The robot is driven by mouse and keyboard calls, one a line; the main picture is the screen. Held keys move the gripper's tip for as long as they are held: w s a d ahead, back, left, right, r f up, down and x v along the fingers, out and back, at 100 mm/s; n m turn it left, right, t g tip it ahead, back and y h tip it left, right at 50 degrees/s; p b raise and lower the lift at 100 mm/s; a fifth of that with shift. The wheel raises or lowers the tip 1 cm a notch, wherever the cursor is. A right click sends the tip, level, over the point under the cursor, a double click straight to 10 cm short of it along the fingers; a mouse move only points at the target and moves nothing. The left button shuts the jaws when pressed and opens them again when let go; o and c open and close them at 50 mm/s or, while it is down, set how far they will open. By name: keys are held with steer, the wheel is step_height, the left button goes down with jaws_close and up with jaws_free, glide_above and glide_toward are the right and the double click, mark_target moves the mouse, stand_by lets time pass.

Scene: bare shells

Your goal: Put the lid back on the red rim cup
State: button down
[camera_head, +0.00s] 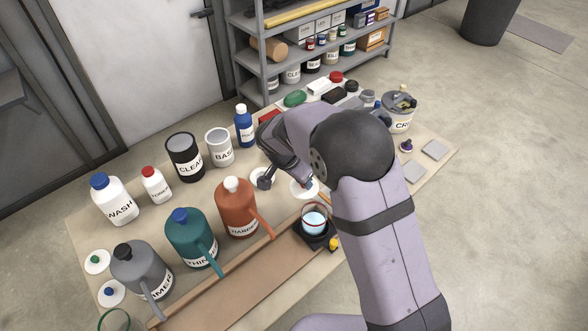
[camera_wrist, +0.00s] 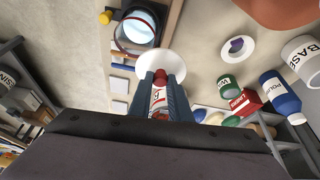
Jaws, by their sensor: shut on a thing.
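The red rim cup (camera_head: 314,220) holds pale blue liquid and has no lid on it. It stands on a small black stand, and also shows at the top of the wrist view (camera_wrist: 138,30). A round white lid (camera_wrist: 178,62) with a red knob (camera_wrist: 160,76) is at my fingertips. My gripper (camera_wrist: 160,82) is shut on the knob, with the disc beyond the tips. In the head view the lid (camera_head: 300,190) is just behind the cup, partly hidden by my arm. Its height above the table is unclear.
Bottles with spouts, such as the orange one (camera_head: 236,208), stand left of the cup. A wooden tray edge (camera_head: 215,268) runs beside it. Another white lid with a purple knob (camera_wrist: 236,46) lies nearby. A yellow item (camera_head: 333,243) sits by the stand. Cans and bottles stand behind.

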mark_target(310, 196)
steer(key=s+m, duration=0.1)
steer(key=m, duration=0.1)
steer(key=d+m+g+h, duration=0.1)
steer(key=m, duration=0.1)
steer(key=s+d+m+g, duration=0.1)
steer(key=m, duration=0.1)
steer(key=shift+s+d+r, duration=0.15)
steer(key=shift+s+r, duration=0.15)
steer(key=shift+r, duration=0.05)
steer(key=shift+s+d+r+m+g+h, duration=0.1)
steer(key=shift+s+d+m+g, duration=0.2)
steer(key=shift+m, duration=0.65)
steer(key=shift+s+d+r+m+g+h, duration=0.15)
steer(key=shift+m+g, duration=0.3)
steer(key=shift+m, duration=0.45)
steer(key=shift+s+d+f+m+g+h, duration=0.1)
steer(key=shift+s+m+g, duration=0.2)
steer(key=shift+m, duration=0.65)
steer(key=shift+w, duration=0.1)
steer(key=shift+f+b, duration=2.05)
steer(key=shift+f, duration=1.15)
steer(key=shift+f+b, duration=0.15)
steer(key=shift+b, duration=0.5)
